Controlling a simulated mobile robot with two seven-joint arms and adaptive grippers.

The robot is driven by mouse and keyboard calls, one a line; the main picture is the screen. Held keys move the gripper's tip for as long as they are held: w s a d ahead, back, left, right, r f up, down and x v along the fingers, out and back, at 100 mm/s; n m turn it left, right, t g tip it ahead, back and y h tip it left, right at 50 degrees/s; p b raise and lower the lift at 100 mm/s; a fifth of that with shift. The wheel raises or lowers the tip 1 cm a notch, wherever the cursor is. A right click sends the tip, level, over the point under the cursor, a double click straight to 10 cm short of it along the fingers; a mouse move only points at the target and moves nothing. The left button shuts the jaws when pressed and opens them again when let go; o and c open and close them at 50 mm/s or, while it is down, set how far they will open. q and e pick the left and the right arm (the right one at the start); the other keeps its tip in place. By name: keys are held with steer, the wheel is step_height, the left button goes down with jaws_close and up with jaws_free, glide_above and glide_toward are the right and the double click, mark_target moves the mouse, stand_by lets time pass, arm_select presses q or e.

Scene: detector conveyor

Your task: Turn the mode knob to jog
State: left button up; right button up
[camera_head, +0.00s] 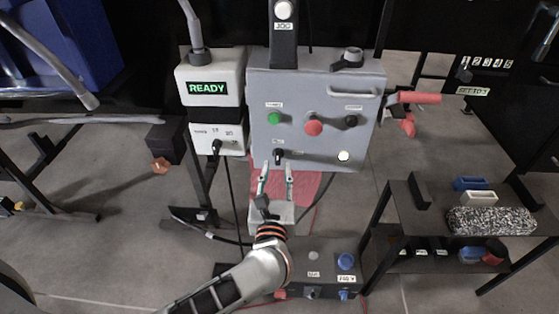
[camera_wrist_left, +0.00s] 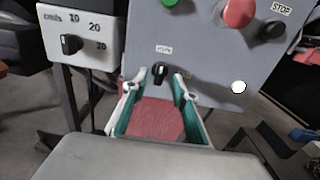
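The black mode knob (camera_head: 278,155) sits low on the left of the grey control panel (camera_head: 330,88), under a small label too small to read in the head view. In the left wrist view the knob (camera_wrist_left: 159,70) shows just beyond my fingertips, roughly upright. My left gripper (camera_head: 276,168) is open and empty in front of the panel, its fingers pointing at the knob. In the left wrist view the gripper (camera_wrist_left: 160,80) has its tips at either side of the knob's lower part; I cannot tell whether they touch it. My right gripper does not show.
The panel also carries a green button (camera_head: 274,118), a red button (camera_head: 313,127), a black knob (camera_head: 351,121) and a white lamp (camera_head: 344,156). A speed box (camera_head: 230,137) with its own knob stands to the left. A black table (camera_head: 440,205) stands at right.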

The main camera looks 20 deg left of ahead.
mark_target(278, 160)
arm_select(q)
steer(key=shift+x, duration=2.05)
jaws_close()
